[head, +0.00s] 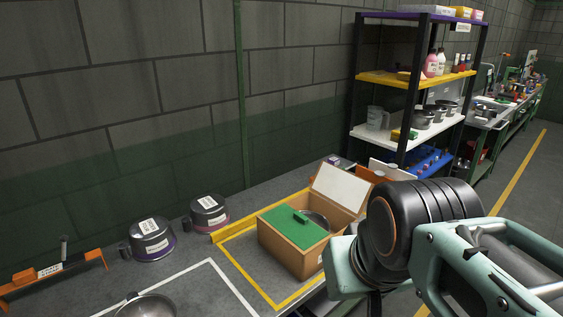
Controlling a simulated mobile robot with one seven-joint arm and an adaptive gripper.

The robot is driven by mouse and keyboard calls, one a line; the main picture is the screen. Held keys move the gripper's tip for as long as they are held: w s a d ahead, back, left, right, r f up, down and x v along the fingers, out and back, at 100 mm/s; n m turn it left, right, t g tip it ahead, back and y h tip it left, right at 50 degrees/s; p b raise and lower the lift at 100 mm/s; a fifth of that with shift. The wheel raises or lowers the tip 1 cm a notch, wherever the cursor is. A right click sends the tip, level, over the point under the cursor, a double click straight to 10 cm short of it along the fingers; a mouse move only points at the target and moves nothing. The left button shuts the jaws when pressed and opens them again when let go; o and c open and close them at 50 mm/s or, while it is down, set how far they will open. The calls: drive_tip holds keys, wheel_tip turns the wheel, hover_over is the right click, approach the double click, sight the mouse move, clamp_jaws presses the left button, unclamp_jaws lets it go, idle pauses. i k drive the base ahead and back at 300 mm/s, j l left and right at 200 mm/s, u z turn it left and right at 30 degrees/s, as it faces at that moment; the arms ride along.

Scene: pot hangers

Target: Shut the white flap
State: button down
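The white flap (339,190) stands open, tilted up at the back right side of a brown box (288,252). A green panel with a small green handle (292,228) lies flat over the left part of the box top. Between the green panel and the white flap the box is open, and something silver and round (315,217) shows inside. My arm comes in from the right, with its large dark joint just right of the box. It hides part of the box's right side surroundings. My gripper is not in view.
The box stands inside a yellow outline (236,265) on the grey bench. Two labelled pots (209,213) (152,239) stand left of it, and a metal bowl (147,306) is at the front. An orange rack (50,271) is far left. Loaded shelves (418,80) rise behind right.

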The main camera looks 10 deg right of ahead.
sight(351, 192)
drive_tip(key=i+l+u, duration=0.1)
drive_tip(key=u, duration=1)
drive_tip(key=l+u, duration=0.65)
drive_tip(key=k+l+u, duration=0.2)
drive_tip(key=l, duration=0.2)
drive_tip(key=l+u, duration=0.2)
drive_tip(key=l, duration=0.25)
drive_tip(key=k+l+u, duration=0.1)
drive_tip(key=l, duration=0.3)
drive_tip(key=k+l+u, duration=0.1)
drive_tip(key=l, duration=0.3)
drive_tip(key=k+l+u, duration=0.1)
drive_tip(key=l, duration=0.25)
drive_tip(key=k+l+u, duration=0.15)
drive_tip(key=k+l, duration=0.15)
drive_tip(key=l, duration=0.2)
drive_tip(key=k+l, duration=0.15)
drive_tip(key=l, duration=0.2)
drive_tip(key=k+l, duration=0.15)
drive_tip(key=l, duration=0.2)
drive_tip(key=k+l, duration=0.15)
drive_tip(key=l, duration=0.15)
drive_tip(key=k+l, duration=0.15)
drive_tip(key=l, duration=0.2)
drive_tip(key=k+l, duration=0.2)
drive_tip(key=l, duration=0.15)
